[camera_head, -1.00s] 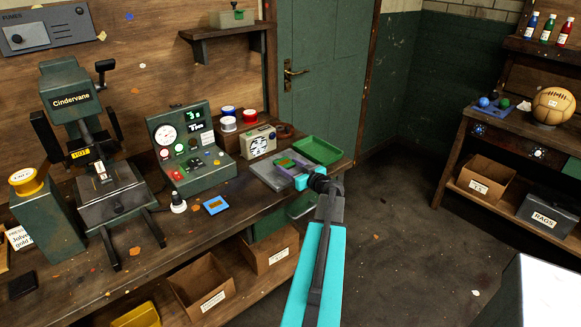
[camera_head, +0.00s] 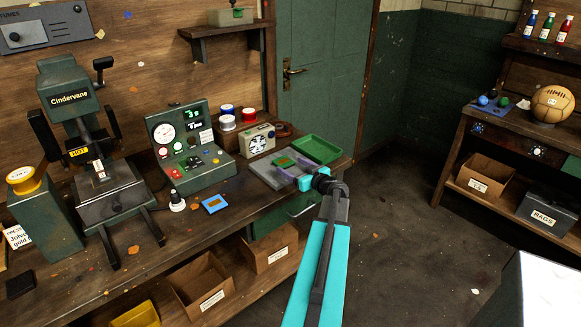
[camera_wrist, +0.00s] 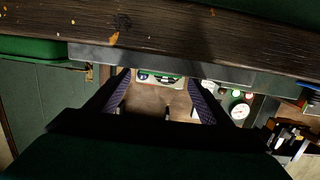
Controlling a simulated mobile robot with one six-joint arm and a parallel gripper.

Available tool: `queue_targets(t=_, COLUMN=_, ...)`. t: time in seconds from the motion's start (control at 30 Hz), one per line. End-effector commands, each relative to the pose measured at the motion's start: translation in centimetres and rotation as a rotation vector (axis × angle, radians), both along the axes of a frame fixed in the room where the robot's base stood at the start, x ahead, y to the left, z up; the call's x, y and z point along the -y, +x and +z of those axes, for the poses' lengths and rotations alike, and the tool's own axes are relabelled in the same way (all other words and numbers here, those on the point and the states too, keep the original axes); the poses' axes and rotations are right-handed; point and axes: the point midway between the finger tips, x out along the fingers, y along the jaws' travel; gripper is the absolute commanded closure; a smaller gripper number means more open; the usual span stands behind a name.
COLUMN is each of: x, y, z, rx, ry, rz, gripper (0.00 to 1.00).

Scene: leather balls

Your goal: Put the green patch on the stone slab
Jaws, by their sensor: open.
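The green patch (camera_head: 284,161) lies flat on the grey stone slab (camera_head: 262,173) at the right end of the left workbench. My gripper (camera_head: 292,172) is at the slab's right side, close to the patch, with its jaws open. In the wrist view my gripper (camera_wrist: 161,100) shows its two dark purple fingers spread wide with nothing held between them. A grey slab edge (camera_wrist: 160,57) crosses above them. A thin green strip shows between the fingertips; I cannot tell whether it is the patch. Contact between fingers and patch is too small to tell.
A green tray (camera_head: 317,149) stands behind the slab. A small radio (camera_head: 258,140) and the gauge console (camera_head: 190,150) stand to the left. A blue-and-orange card (camera_head: 214,204) lies nearer the bench's front. Open floor (camera_head: 400,230) lies right of the bench.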

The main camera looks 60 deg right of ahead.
Motion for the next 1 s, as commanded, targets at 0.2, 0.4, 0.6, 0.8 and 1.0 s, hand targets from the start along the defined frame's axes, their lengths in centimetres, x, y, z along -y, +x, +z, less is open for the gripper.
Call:
queue_targets(t=0.2, x=-1.3, y=-2.9, z=0.4, rx=0.000, ry=0.000, rz=-0.002, gripper=0.26)
queue_targets(t=0.4, x=-2.3, y=-5.5, z=0.7, rx=0.000, ry=0.001, rz=-0.002, gripper=0.26)
queue_targets(t=0.6, x=-3.1, y=-7.6, z=1.2, rx=0.000, ry=0.000, rz=-0.002, gripper=0.26)
queue_targets(t=0.8, x=-3.5, y=-8.7, z=1.4, rx=0.000, ry=0.000, rz=0.000, gripper=0.26)
queue_targets(t=1.0, x=-3.5, y=-8.8, z=1.4, rx=0.000, ry=0.000, rz=0.000, gripper=0.26)
